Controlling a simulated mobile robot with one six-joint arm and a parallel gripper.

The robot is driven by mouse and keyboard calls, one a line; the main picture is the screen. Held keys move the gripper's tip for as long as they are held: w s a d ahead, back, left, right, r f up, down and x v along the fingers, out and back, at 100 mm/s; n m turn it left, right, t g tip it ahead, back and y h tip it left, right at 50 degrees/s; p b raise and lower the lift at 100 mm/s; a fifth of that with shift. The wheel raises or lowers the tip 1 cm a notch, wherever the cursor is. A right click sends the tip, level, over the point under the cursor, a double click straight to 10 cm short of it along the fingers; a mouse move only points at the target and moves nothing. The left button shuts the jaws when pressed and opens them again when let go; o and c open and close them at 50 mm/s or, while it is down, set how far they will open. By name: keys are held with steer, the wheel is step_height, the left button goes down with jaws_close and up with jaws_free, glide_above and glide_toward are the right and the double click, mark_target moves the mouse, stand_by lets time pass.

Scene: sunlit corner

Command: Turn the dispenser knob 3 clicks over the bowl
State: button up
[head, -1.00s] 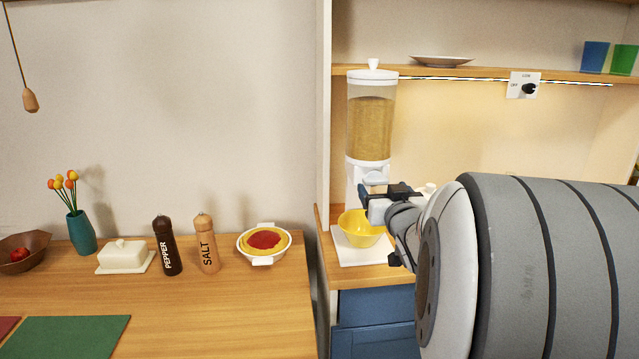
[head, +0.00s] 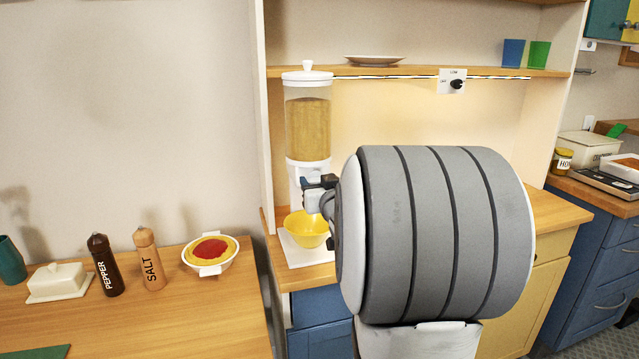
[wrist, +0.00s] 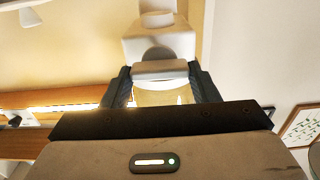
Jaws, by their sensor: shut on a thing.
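The dispenser (head: 308,128) stands at the back of the counter in the head view, with a white lid and a clear hopper of tan grain. Its white body also shows in the wrist view (wrist: 158,42). My gripper (head: 312,186) is at the front of the dispenser's lower part. In the wrist view, the two dark fingers of my gripper (wrist: 162,78) are shut on the white knob (wrist: 161,69), one on each side. My gripper hides the knob in the head view. The yellow bowl (head: 305,229) sits upright below on a white board (head: 296,255); I cannot make out its contents.
A black lamp knob (head: 457,85) is on the shelf's front. Salt (head: 148,260), pepper (head: 104,265) and a pie dish (head: 211,254) stand left.

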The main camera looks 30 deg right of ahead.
steer(key=c, duration=0.4)
steer(key=shift+o, duration=0.2)
steer(key=shift+m, duration=0.5)
steer(key=m+p, duration=0.1)
steer(key=m, duration=0.4)
steer(key=m+p, duration=0.1)
steer(key=m, duration=0.5)
steer(key=m+p, duration=0.2)
steer(key=m, duration=0.3)
steer(key=shift+d+f+m, duration=0.2)
steer(key=shift+d+m, duration=0.05)
steer(key=shift+m, duration=0.15)
steer(key=o, duration=1)
